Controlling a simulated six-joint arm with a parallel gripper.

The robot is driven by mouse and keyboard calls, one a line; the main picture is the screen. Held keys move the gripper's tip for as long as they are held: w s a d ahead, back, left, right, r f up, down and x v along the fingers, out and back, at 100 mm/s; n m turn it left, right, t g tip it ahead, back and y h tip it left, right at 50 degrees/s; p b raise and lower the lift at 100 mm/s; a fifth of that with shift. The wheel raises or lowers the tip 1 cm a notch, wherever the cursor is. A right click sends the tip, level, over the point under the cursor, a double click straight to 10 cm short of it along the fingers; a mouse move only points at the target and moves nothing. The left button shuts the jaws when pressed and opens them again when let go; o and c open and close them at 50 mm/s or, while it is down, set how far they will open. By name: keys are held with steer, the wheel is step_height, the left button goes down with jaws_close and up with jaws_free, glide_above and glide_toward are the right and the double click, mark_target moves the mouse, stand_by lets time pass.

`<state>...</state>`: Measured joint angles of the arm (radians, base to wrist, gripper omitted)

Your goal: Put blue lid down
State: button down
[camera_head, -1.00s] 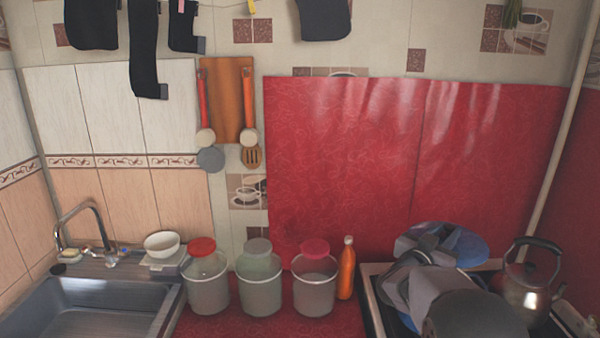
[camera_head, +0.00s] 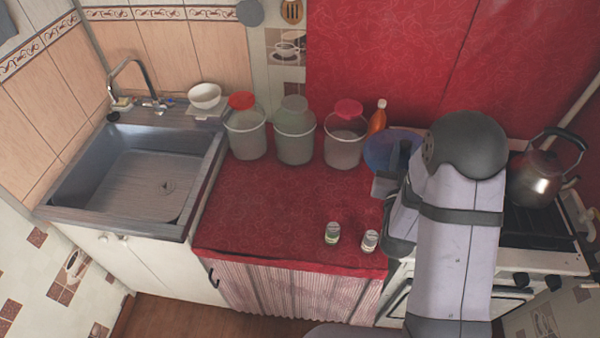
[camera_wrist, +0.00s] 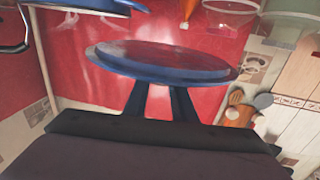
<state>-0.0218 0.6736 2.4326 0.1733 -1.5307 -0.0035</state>
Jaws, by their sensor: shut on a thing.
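The blue lid (camera_head: 378,151) is a round disc, held just above the right side of the red counter, beside the stove. In the wrist view the blue lid (camera_wrist: 110,62) is seen nearly edge-on. My gripper (camera_wrist: 160,93) is shut on it, with both dark fingers reaching its underside or edge. The exact contact is hidden by the lid. In the head view my arm covers part of the lid and gripper.
Three translucent buckets (camera_head: 295,145) stand along the back of the red counter (camera_head: 260,205), with an orange bottle (camera_head: 377,118) beside them. Two small jars (camera_head: 332,233) stand near its front edge. A kettle (camera_head: 537,180) is on the stove at right. The counter's middle is clear.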

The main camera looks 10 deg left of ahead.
steer(key=s+a+f+n+y+b, duration=0.3)
steer(key=a+f+y+b, duration=0.25)
steer(key=a, duration=0.65)
steer(key=m+h+b, duration=0.1)
steer(key=h+b, duration=0.2)
steer(key=b, duration=2.4)
glide_above(285, 214)
steer(key=shift+f, duration=5.95)
steer(key=shift+f+b, duration=0.65)
steer(key=shift+f, duration=4.2)
steer(key=shift+f, duration=0.15)
